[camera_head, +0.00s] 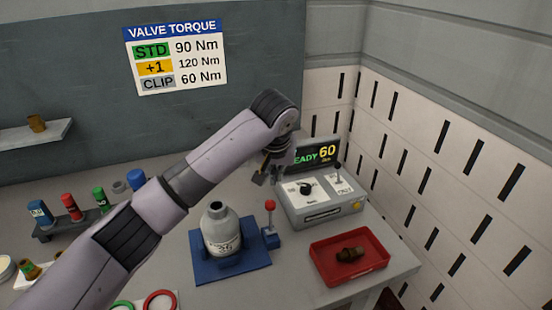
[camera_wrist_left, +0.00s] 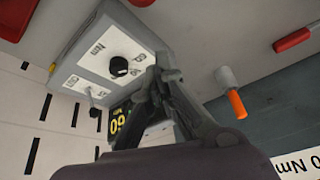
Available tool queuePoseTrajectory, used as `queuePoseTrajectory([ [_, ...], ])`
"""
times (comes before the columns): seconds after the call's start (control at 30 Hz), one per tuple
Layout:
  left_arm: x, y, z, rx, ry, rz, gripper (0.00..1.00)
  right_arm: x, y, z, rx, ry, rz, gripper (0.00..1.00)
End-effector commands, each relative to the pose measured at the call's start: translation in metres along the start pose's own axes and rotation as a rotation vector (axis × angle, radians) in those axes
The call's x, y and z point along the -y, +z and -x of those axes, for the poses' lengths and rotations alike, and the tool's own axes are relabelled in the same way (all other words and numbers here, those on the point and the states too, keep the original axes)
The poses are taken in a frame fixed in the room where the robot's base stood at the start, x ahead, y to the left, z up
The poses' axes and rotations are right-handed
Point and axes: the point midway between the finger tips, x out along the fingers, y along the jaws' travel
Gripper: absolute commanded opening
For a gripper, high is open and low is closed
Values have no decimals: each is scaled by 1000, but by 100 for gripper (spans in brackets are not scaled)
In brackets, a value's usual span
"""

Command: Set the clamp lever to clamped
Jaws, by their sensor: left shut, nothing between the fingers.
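The clamp lever (camera_head: 270,206) stands about upright, with a red knob on a blue base, just right of the blue fixture (camera_head: 202,270). A grey cylinder (camera_head: 221,238) sits upright in the fixture. My left gripper (camera_head: 262,178) is above and behind the lever, apart from it, near the grey control box. In the left wrist view the gripper (camera_wrist_left: 166,72) looks shut and empty, with the box's black dial (camera_wrist_left: 118,66) beyond it. A red end at that view's top edge may be the lever knob; I cannot tell. My right gripper is not in view.
The control box (camera_head: 322,212) stands right of the lever, its display (camera_head: 316,156) reading 60. A rack (camera_head: 75,226) with small coloured cylinders is at the left. My left arm hides part of the table.

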Motion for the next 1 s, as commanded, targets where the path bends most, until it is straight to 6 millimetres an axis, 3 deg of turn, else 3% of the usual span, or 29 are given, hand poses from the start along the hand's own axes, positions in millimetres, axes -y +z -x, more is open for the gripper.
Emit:
queuePoseTrajectory([
  [0.03,1,0,-10,5,-2,1,0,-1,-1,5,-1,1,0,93],
  [0.43,0,36,3,0,0,-1,0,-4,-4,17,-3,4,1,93],
  [1.0,0,32,1,-17,-7,-3,0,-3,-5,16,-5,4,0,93],
])
